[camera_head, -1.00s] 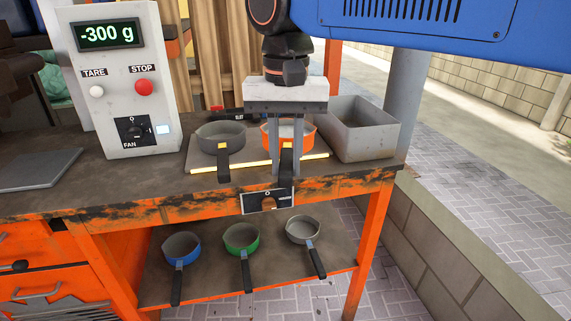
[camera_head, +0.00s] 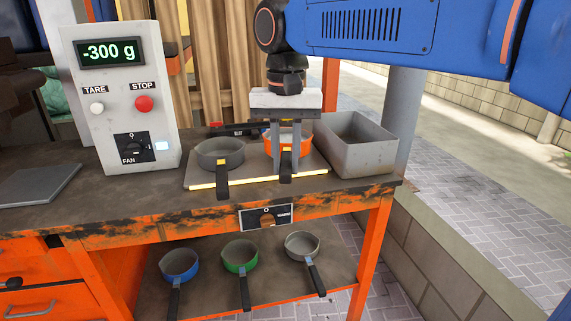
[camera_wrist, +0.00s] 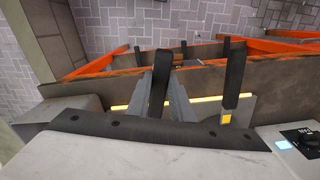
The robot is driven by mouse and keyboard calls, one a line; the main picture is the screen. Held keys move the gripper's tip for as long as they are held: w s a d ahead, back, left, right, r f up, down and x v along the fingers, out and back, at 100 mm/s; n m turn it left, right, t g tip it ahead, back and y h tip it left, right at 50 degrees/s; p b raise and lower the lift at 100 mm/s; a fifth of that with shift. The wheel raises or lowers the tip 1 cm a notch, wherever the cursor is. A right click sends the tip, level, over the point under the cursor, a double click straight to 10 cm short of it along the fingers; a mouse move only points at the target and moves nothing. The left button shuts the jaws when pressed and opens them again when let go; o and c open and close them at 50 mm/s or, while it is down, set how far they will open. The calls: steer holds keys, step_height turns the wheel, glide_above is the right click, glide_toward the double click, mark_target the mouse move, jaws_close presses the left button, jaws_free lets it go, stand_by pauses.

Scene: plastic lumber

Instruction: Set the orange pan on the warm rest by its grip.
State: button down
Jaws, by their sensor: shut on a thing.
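The orange pan (camera_head: 269,148) is at the right part of the warm rest (camera_head: 252,181), a flat plate with a glowing yellow front strip. Its black grip (camera_head: 286,175) points forward, past the plate's front edge; the grip also shows in the wrist view (camera_wrist: 159,75). My gripper (camera_head: 288,166) points down and is shut on this grip, with one finger on each side. The fingers hide part of the pan. I cannot tell whether the pan's base touches the plate.
A grey pan (camera_head: 220,150) sits on the rest's left part. A grey metal bin (camera_head: 357,148) stands close on the right, a control box (camera_head: 122,100) on the left. Blue (camera_head: 180,264), green (camera_head: 240,256) and grey pans (camera_head: 302,246) lie on the lower shelf.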

mark_target(286, 159)
steer(key=shift+w, duration=1.35)
steer(key=shift+s+f, duration=0.1)
steer(key=shift+f, duration=1.2)
steer(key=c, duration=1.5)
jaws_free()
